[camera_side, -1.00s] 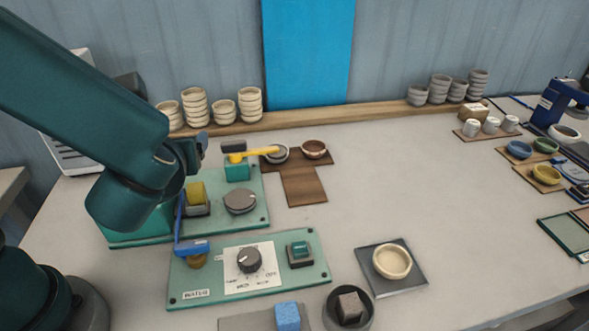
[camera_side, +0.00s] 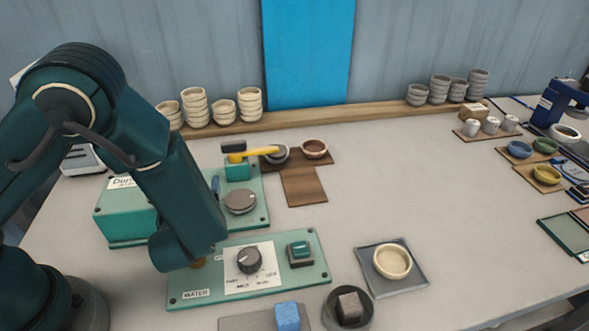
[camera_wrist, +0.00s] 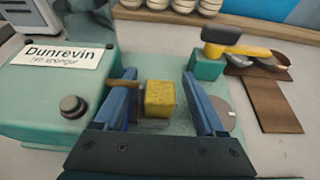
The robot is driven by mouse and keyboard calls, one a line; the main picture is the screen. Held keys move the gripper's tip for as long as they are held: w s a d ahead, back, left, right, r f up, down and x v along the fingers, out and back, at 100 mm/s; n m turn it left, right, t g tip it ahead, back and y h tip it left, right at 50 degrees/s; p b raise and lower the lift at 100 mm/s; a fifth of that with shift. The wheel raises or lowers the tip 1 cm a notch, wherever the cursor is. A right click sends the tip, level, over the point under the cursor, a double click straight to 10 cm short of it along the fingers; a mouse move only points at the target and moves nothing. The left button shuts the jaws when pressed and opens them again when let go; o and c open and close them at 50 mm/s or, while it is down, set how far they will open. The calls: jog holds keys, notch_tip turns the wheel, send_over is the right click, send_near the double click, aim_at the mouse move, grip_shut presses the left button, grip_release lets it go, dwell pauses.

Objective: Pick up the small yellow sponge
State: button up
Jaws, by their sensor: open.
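The small yellow sponge (camera_wrist: 160,99) is a block on the green dryer panel, seen in the wrist view. My gripper (camera_wrist: 160,78) is open, with one blue finger on each side of the sponge and a visible gap to each. I cannot tell how far the fingertips are above the panel. In the side view my arm hides the sponge, and only a bit of a blue finger (camera_side: 215,184) shows.
A green box labelled Dunrevin (camera_wrist: 55,85) with a black knob stands close left of the gripper. A round grey dial (camera_side: 240,201) is to the right. A yellow-handled tool (camera_side: 252,152) lies behind on a green block. The water panel (camera_side: 250,288) is in front.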

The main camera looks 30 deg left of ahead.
jog(key=shift+w+a+f, duration=0.2)
jog(key=shift+w+a, duration=0.1)
grip_shut()
jog(key=shift+r, duration=0.2)
